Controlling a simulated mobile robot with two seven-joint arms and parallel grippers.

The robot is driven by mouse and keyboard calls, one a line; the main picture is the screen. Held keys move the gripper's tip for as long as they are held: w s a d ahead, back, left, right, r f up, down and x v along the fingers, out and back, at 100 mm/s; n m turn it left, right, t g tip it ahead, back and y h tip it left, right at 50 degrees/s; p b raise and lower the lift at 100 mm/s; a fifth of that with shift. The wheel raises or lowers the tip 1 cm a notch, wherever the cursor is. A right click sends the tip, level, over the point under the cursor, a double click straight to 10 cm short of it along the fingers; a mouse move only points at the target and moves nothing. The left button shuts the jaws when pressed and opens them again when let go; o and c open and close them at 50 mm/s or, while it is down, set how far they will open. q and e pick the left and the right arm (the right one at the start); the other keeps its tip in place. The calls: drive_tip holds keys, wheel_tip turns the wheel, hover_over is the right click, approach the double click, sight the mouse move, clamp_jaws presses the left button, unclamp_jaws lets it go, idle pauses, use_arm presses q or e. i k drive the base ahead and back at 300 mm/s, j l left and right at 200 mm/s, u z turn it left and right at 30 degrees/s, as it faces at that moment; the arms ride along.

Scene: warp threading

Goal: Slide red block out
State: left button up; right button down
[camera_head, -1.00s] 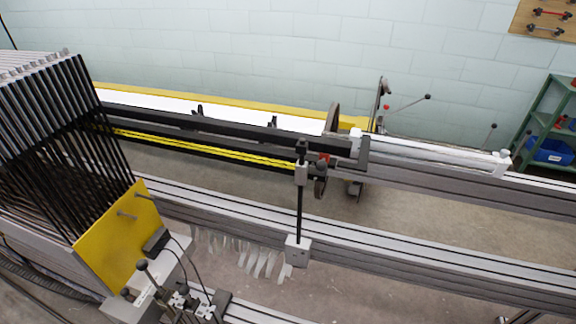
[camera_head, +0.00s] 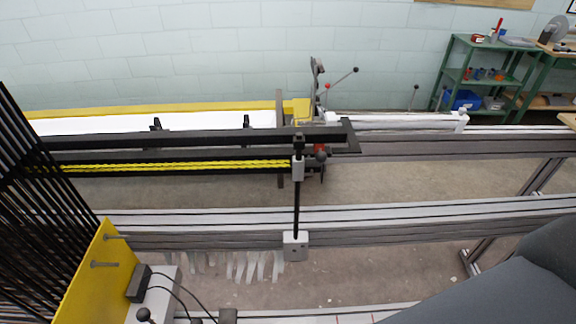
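A small red block (camera_head: 319,148) shows near the right end of the black beam (camera_head: 200,142), just right of the upright black rod (camera_head: 297,205). It is partly hidden by a dark round knob (camera_head: 321,157) in front of it. Neither of my grippers is in view. A large dark grey shape fills the lower right corner and looks like part of my own arm.
Long silver rails (camera_head: 420,212) run across the middle. A yellow plate (camera_head: 88,275) with black frames stands at left. A lever with a black knob (camera_head: 355,70) rises behind the beam. A green shelf (camera_head: 480,75) stands at back right.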

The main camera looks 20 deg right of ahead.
sight(320, 156)
drive_tip(key=i+j+z, duration=0.1)
drive_tip(key=j, duration=0.4)
drive_tip(key=i+j+z, duration=0.15)
drive_tip(key=j, duration=0.35)
drive_tip(key=j+z, duration=0.1)
drive_tip(key=j, duration=0.4)
